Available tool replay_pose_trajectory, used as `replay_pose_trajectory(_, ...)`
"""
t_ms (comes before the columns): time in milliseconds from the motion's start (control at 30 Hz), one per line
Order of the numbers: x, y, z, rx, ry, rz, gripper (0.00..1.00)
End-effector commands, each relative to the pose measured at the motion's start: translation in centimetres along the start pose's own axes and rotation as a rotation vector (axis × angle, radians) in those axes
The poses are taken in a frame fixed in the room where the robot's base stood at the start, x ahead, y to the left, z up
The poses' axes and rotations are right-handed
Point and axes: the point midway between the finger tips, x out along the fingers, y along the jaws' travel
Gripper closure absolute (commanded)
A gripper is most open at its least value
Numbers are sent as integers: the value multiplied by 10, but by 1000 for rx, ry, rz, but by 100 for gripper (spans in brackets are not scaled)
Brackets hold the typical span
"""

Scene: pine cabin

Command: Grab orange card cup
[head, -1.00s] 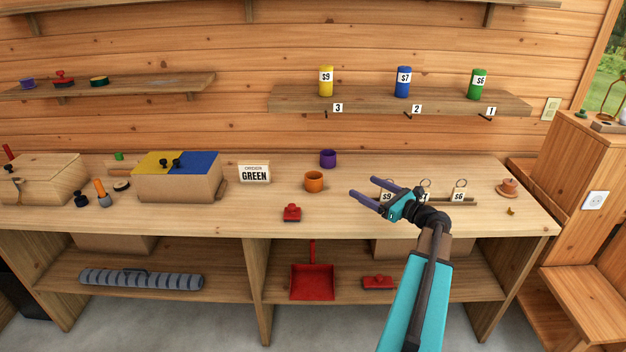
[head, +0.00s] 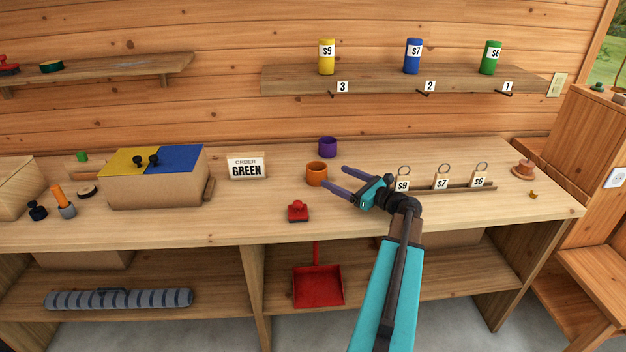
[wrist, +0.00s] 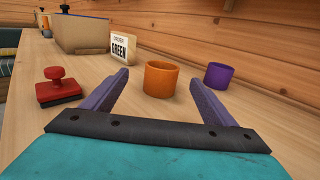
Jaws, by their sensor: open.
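The orange cup (head: 316,174) stands upright on the workbench, left of my gripper (head: 333,178) in the head view. In the wrist view the orange cup (wrist: 161,79) is ahead of my gripper (wrist: 160,85), between the lines of its two purple fingers and just beyond their tips. My gripper is open and empty. No contact with the cup shows. A purple cup (head: 327,147) stands behind the orange one; in the wrist view it shows to the right (wrist: 219,76).
A red stamp (head: 298,211) sits near the bench's front edge. An "ORDER GREEN" sign (head: 246,167) and a box with yellow and blue lid (head: 156,178) stand to the left. A rack with priced tags (head: 442,180) is on the right. The bench between stamp and cup is clear.

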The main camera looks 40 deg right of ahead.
Motion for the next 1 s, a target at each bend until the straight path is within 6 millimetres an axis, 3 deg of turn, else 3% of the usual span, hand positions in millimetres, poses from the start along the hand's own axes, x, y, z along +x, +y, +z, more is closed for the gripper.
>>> replay_pose_trajectory(100,-3,-2,-8,0,0,-4,20)
replay_pose_trajectory(567,-4,-5,-7,0,0,-9,20)
replay_pose_trajectory(767,13,-6,-6,0,0,-8,20)
replay_pose_trajectory(1000,47,-7,-6,1,0,-8,20)
